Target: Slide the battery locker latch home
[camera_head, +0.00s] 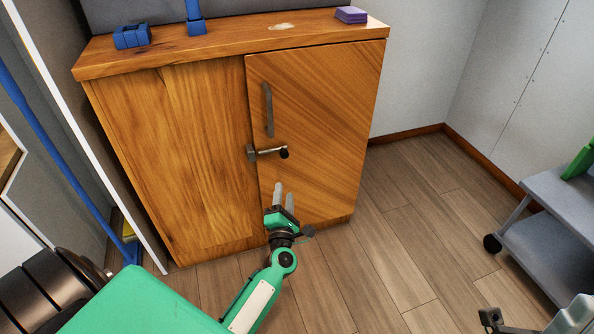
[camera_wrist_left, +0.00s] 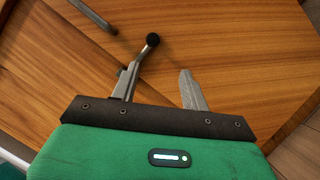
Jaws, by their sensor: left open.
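The wooden locker (camera_head: 170,150) has a door (camera_head: 325,110) on its right side, which looks closed. The latch (camera_head: 268,151) is a short grey metal lever with a black knob, pointing right from a bracket at the door's left edge. My left gripper (camera_head: 284,190) is open and empty, below the knob in the head view. In the left wrist view the latch knob (camera_wrist_left: 152,40) shows between and beyond the fingertips, and its lever runs behind the left finger. I cannot tell whether they touch. Part of my right gripper (camera_head: 492,318) shows at the lower right; its jaws are unclear.
A vertical grey handle (camera_head: 268,110) is on the door above the latch. A blue item (camera_head: 132,37) and a purple block (camera_head: 351,15) lie on the locker top. A grey cart (camera_head: 555,240) stands at the right. The floor between is clear.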

